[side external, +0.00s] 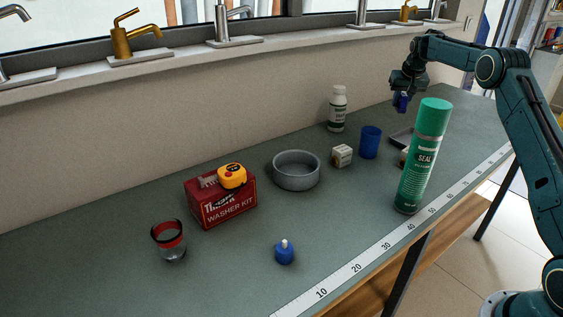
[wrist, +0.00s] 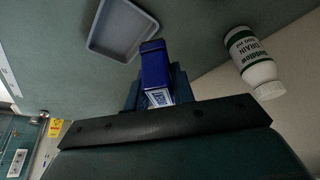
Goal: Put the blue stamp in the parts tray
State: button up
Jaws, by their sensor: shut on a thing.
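My gripper (side external: 403,90) is raised above the far right part of the bench and is shut on the blue stamp (side external: 402,103). In the wrist view the blue stamp (wrist: 155,66) sticks out between the fingers, which are mostly hidden. The grey parts tray (side external: 400,136) lies on the bench below the gripper in the side view, partly hidden by the green can. In the wrist view the parts tray (wrist: 121,30) shows at the top, just left of the stamp's end, and its visible floor is empty.
A tall green sealant can (side external: 425,160) stands in front of the tray, with a small box (side external: 404,156) partly behind it. A blue cup (side external: 370,143), another small box (side external: 342,156) and a white bottle (side external: 337,109) stand left of the tray. A grey bowl (side external: 296,182) is farther left.

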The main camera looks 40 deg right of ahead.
jog(key=m, duration=0.1)
send_over(405, 141)
jog(key=s+a, duration=0.1)
jog(key=f, duration=0.1)
jog(key=shift+s+a+f, duration=0.1)
jog(key=shift+a+f, duration=0.05)
jog(key=shift+f, duration=6.2)
jog(key=shift+f, duration=0.15)
jog(key=o, duration=1)
jog(key=shift+v, duration=1.05)
jog(key=v, duration=1)
jog(key=shift+a, duration=0.2)
